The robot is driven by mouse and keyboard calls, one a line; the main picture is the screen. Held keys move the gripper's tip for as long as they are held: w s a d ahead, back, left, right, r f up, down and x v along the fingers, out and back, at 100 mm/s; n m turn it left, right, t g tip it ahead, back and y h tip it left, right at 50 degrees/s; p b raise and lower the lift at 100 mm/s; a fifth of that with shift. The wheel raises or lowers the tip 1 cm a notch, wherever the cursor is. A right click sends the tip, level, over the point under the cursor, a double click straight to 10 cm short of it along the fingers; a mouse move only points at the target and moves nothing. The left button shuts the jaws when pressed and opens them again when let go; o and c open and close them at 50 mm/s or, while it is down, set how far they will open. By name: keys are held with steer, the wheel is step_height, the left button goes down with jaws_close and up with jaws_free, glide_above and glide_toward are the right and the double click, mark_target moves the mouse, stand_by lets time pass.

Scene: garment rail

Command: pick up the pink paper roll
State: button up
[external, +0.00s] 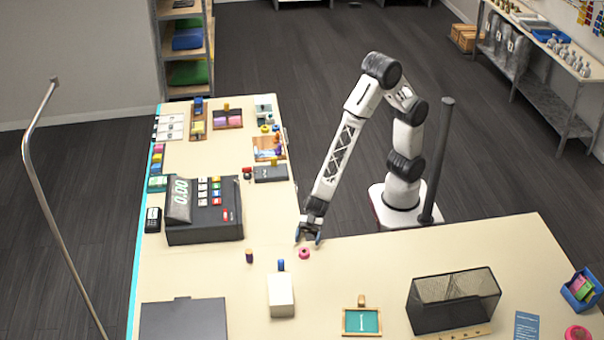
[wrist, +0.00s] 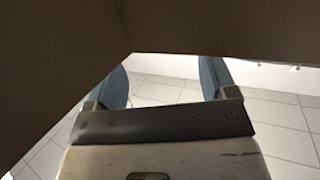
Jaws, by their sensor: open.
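A small pink roll (external: 304,253) with a dark centre lies on the cream counter (external: 370,265), close to its inner corner. A second pink round thing (external: 578,333) lies at the bottom right, partly cut by the frame edge; I cannot tell which is the paper roll. My gripper (external: 308,238) points down just behind the first pink roll, near the counter edge, and is apart from it as far as I can tell. In the wrist view my gripper (wrist: 165,85) shows two spread blue-grey fingers with nothing between them. No pink roll shows in that view.
A cash register (external: 203,228) stands left. A white box (external: 281,296), a blue cylinder (external: 281,265) and a purple peg (external: 249,256) stand near the first pink roll. A black mesh basket (external: 453,308) stands right. In the wrist view a brown surface (wrist: 60,60) fills much of the picture.

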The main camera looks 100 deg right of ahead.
mark_target(305, 248)
steer(key=shift+x, duration=2.45)
steer(key=shift+s+f, duration=0.1)
steer(key=shift+s, duration=0.05)
steer(key=c, duration=1)
steer(key=shift+r, duration=1.65)
steer(key=shift+s+d+r, duration=0.15)
steer(key=shift+s, duration=0.05)
steer(key=s+d, duration=0.3)
steer(key=s, duration=0.1)
steer(key=s+d+r, duration=0.1)
steer(key=s+d, duration=0.2)
steer(key=s, duration=0.1)
steer(key=s+d, duration=0.3)
steer(key=d, duration=0.1)
steer(key=shift+s+r, duration=0.2)
steer(key=shift+s, duration=0.2)
